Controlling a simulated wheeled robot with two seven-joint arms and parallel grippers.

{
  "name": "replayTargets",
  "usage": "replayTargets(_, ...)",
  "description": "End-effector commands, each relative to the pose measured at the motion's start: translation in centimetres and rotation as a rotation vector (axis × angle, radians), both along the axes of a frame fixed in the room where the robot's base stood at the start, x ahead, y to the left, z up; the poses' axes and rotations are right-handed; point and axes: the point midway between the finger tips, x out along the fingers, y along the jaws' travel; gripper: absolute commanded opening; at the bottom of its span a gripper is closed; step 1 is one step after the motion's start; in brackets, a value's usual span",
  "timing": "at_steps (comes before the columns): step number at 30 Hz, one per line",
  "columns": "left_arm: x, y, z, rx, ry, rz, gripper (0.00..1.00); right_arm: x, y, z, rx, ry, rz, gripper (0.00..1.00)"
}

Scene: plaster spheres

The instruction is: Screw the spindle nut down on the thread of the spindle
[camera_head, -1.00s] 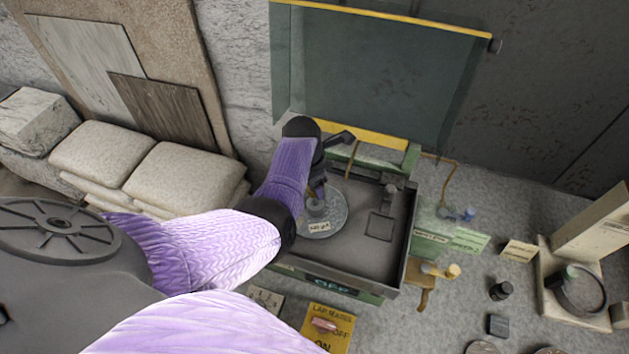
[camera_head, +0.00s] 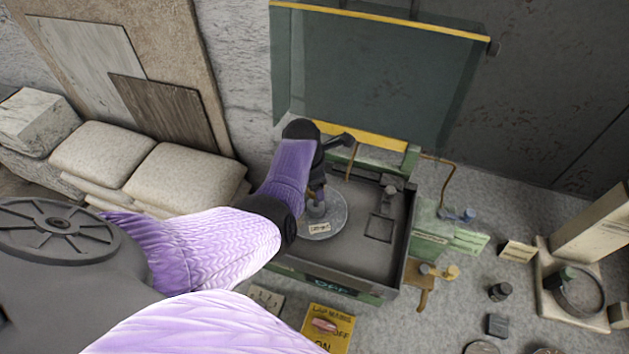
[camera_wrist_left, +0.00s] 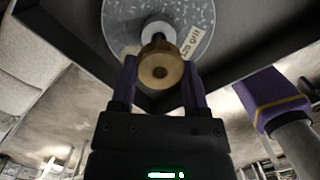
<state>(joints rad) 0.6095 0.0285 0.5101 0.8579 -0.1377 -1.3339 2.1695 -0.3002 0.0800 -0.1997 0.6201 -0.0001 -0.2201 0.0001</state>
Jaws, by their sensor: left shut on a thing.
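The brass spindle nut (camera_wrist_left: 160,68) sits between the two purple fingers of my left gripper (camera_wrist_left: 160,88), which is shut on it. The dark threaded spindle (camera_wrist_left: 158,40) shows just behind the nut, in line with it, above a pale hub (camera_wrist_left: 157,30). I cannot tell how far the nut is on the thread. The speckled round lap disc (camera_wrist_left: 195,22) lies flat around the hub and bears a small label; it also shows in the head view (camera_head: 338,213). In the head view my left gripper (camera_head: 317,196) points down at the disc's centre, and the nut is mostly hidden. My right gripper is not in view.
The disc sits in a dark tray-like machine (camera_head: 340,258) with raised walls. A green hood (camera_head: 380,75) stands open behind it. A yellow switch plate (camera_head: 328,328) lies in front. Labels, small blocks (camera_head: 497,325) and a stand with a ring (camera_head: 580,292) are at right.

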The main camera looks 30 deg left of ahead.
Motion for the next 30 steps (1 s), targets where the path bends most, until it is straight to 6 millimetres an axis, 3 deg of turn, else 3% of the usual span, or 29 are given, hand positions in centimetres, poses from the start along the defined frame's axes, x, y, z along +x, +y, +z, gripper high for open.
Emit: replayTargets(30,0.0,0.0,-2.5,0.001,-0.001,0.0,0.0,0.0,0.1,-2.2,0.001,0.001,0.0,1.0)
